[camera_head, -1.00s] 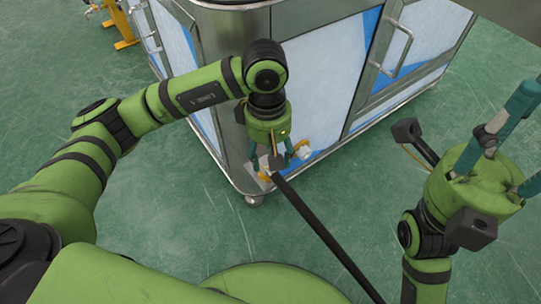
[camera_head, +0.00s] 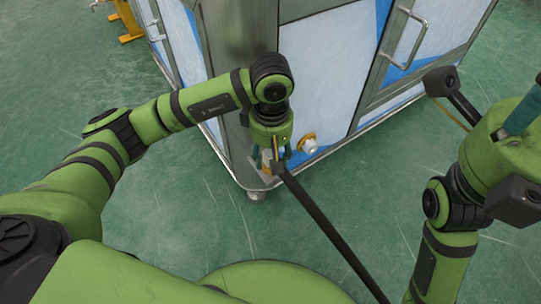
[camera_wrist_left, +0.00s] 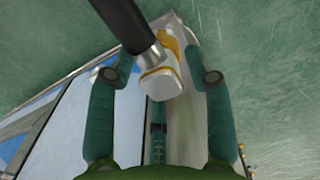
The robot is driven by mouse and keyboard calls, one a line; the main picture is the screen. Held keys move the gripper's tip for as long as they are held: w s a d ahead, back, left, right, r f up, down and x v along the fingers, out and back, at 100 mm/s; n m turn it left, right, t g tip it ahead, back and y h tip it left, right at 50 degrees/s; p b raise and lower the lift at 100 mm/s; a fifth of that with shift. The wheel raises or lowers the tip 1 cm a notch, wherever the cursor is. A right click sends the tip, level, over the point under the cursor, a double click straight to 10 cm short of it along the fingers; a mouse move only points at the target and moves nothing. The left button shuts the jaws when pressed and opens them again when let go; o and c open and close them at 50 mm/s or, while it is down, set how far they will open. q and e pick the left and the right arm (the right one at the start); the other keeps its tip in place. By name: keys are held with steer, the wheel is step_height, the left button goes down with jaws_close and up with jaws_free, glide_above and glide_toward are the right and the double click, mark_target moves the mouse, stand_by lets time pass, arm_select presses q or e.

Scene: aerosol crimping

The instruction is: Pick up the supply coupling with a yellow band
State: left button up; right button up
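A coupling (camera_wrist_left: 160,82) with a pale, blocky end and a silver collar sits at the end of a black hose (camera_wrist_left: 124,18) in the left wrist view. A yellow part (camera_wrist_left: 169,42) shows right behind it; I cannot tell whether this is its band. My left gripper (camera_wrist_left: 160,78) is open, its green fingers on either side of the coupling with gaps. In the head view this gripper (camera_head: 272,156) points down at the cabinet's lower corner and mostly hides the coupling. My right gripper (camera_head: 521,117) is cut off at the right edge, only one finger clear.
A metal cabinet (camera_head: 328,75) with white and blue panels stands ahead. A white fitting with a yellow ring (camera_head: 308,144) is on its wall, right of my left gripper. The black hose (camera_head: 335,235) runs down to the right. Green floor (camera_head: 190,225) is clear at left.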

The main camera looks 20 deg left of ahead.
arm_select(q)
jaws_close()
